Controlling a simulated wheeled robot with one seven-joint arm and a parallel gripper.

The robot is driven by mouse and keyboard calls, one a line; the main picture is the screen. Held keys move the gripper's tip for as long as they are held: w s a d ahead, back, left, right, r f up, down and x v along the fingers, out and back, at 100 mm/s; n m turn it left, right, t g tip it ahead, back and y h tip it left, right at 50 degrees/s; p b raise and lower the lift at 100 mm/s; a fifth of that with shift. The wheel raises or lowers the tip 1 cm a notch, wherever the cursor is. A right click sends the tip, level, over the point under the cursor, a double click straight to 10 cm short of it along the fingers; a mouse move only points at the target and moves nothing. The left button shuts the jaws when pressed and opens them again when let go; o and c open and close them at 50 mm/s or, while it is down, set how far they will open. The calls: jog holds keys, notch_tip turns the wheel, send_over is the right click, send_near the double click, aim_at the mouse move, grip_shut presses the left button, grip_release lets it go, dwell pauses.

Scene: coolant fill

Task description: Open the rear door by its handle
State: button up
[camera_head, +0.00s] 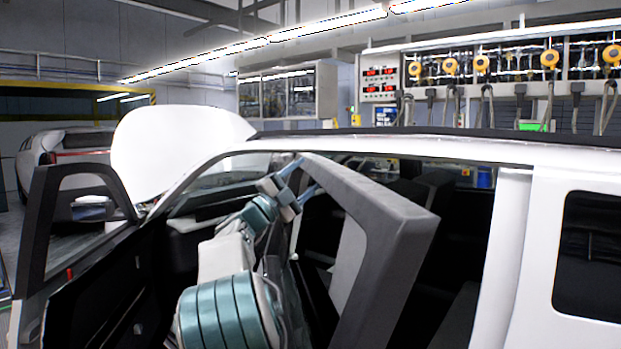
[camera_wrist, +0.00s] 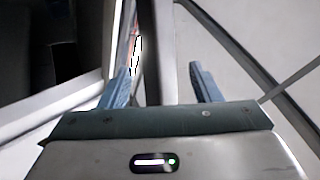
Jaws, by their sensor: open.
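The rear door (camera_head: 402,235) of the white car stands ajar in the head view, its grey window frame swung out from the body. Its handle cannot be made out in either view. My gripper (camera_head: 300,181) is at the car's side, left of the door frame and partly hidden. In the wrist view my gripper (camera_wrist: 160,85) shows two blue fingers spread apart, with nothing held between them. A pale edge and a narrow bright gap lie beyond the left finger. Contact with the door cannot be told.
The front door (camera_head: 85,260) stands wide open at the left, and the white hood (camera_head: 172,150) is raised. The white rear body (camera_head: 575,215) is at the right. A hose rack (camera_head: 490,65) stands behind the car.

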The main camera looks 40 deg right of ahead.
jog(key=b+v, duration=0.3)
jog(key=v, duration=0.8)
jog(key=shift+b, duration=0.35)
jog(key=shift+a, duration=0.1)
jog(key=shift+c, duration=0.3)
